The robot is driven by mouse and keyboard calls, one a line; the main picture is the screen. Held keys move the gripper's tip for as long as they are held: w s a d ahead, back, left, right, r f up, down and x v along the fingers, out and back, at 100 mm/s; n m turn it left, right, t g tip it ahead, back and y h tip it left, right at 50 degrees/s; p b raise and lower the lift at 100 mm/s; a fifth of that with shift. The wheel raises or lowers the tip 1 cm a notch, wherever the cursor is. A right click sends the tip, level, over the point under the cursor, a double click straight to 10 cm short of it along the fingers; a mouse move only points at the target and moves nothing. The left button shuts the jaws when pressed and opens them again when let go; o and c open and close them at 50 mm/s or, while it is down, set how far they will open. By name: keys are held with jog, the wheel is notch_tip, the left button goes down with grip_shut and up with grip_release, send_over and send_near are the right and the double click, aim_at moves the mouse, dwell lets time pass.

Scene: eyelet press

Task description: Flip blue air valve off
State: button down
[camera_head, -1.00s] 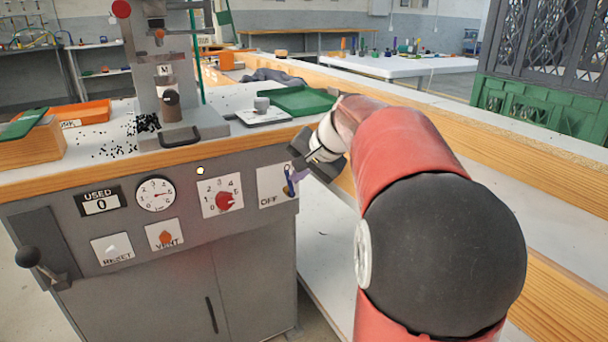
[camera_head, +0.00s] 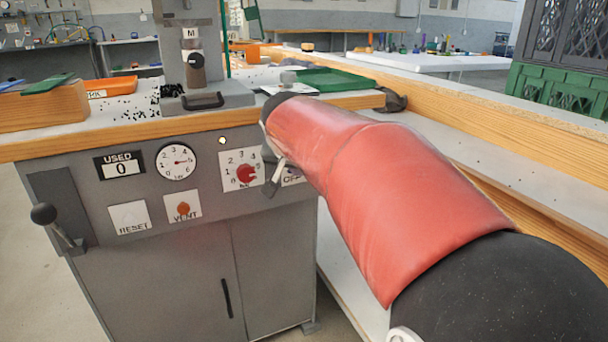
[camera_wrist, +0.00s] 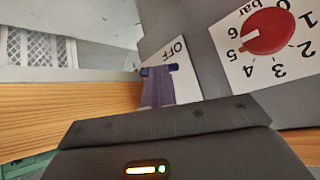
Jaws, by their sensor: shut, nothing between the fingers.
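The blue valve lever (camera_wrist: 172,69) shows in the wrist view, lying crosswise at the tips of my fingers, one end close to the word OFF on its white plate (camera_wrist: 178,50). In the head view my arm hides the lever; only part of the OFF plate (camera_head: 292,178) shows. My gripper (camera_head: 270,190) is at the panel's right end, in front of that plate. Its fingers (camera_wrist: 157,92) are shut and empty, right beside the lever. I cannot tell whether they touch it.
Left of the valve is the red pressure knob (camera_head: 246,174), also large in the wrist view (camera_wrist: 269,31). The gauge (camera_head: 177,161), VENT button (camera_head: 183,209) and RESET plate (camera_head: 130,217) are further left. The wooden bench edge (camera_head: 100,145) runs above the panel.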

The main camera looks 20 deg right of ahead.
jog(key=shift+a+f+h, duration=0.1)
jog(key=shift+h, duration=0.2)
jog(key=shift+f, duration=0.1)
jog(key=shift+d+f, duration=0.15)
jog(key=shift+d, duration=0.65)
